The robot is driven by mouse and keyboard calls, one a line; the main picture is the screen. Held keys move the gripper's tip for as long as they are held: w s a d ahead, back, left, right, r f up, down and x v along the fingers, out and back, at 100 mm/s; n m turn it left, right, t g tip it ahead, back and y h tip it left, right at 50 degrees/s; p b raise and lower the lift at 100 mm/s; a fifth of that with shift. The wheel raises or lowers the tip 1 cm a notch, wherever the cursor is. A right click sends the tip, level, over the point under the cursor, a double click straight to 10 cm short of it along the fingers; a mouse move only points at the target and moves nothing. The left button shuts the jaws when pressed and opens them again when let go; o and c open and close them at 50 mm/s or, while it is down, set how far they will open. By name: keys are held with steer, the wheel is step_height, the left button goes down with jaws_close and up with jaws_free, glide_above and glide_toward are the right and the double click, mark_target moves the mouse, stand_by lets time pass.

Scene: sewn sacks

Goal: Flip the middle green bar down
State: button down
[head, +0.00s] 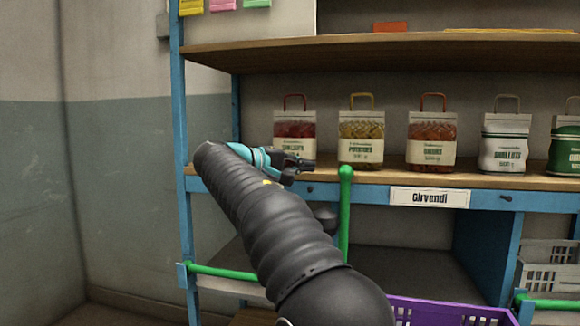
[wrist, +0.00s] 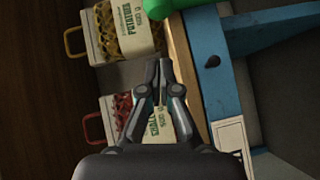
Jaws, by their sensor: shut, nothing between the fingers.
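The middle green bar (head: 345,215) stands upright in front of the blue shelf frame in the head view, its rounded top level with the sacks. Its lower end is hidden behind my arm and the purple crate. In the wrist view, part of the green bar (wrist: 200,25) shows at the top, with a rounded green end. My gripper (head: 309,165) is shut and empty, left of the bar's top in the head view and apart from it. Its closed fingertips (wrist: 158,70) show in the wrist view over the sacks near the shelf edge.
Several handled sacks stand on the wooden shelf (head: 470,177), including a potatoes sack (head: 361,138) just behind the bar's top. A green bar (head: 225,272) lies level at lower left, another (head: 555,304) at lower right. A purple crate (head: 450,312) is below. A label reads "Girvendi" (head: 430,197).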

steer(key=shift+s+d+f+b, duration=0.1)
steer(key=shift+d+f+b, duration=0.15)
steer(key=shift+d, duration=1.05)
steer(key=shift+d+f+b, duration=0.1)
steer(key=shift+d+f, duration=0.15)
steer(key=shift+d, duration=1.05)
steer(key=shift+d, duration=0.15)
